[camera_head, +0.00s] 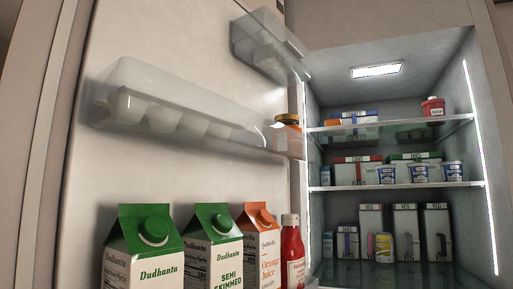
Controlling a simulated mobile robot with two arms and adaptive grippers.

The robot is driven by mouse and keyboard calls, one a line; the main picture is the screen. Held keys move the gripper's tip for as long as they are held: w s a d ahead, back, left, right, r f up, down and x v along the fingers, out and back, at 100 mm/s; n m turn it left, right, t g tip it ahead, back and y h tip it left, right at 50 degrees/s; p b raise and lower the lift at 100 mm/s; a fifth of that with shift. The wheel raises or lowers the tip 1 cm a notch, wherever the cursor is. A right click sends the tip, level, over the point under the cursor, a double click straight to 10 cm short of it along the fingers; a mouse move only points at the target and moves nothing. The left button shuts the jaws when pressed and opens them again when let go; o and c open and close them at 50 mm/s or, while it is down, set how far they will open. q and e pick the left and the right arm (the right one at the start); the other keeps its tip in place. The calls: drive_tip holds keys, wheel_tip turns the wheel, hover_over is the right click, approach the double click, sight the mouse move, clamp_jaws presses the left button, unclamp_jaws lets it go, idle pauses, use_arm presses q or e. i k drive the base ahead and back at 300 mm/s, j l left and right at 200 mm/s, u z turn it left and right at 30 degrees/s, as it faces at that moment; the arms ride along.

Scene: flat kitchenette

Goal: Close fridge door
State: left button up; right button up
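The fridge door (200,50) stands wide open and fills the left half of the head view, with its inner side facing me. The fridge interior (350,92) is lit and open to view on the right. The door's inner side carries clear bins (185,105), with a jar (287,135) near the hinge side. Neither of my grippers shows in this view.
Green-topped cartons (145,245), an orange juice carton (260,240) and a red bottle (292,250) stand low at the door. Shelves (400,186) inside hold boxes, small tubs (420,174) and a red cup (433,106).

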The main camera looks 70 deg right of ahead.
sight(104, 104)
drive_tip(key=i+z, duration=0.25)
drive_tip(key=z, duration=0.15)
drive_tip(key=i+j+z, duration=0.15)
drive_tip(key=z, duration=0.3)
drive_tip(key=i+j+z, duration=0.2)
drive_tip(key=z, duration=0.2)
drive_tip(key=i+j+z, duration=0.2)
drive_tip(key=z, duration=0.25)
drive_tip(key=i+j+z, duration=0.15)
drive_tip(key=j+z, duration=0.55)
drive_tip(key=z, duration=0.15)
drive_tip(key=i, duration=0.05)
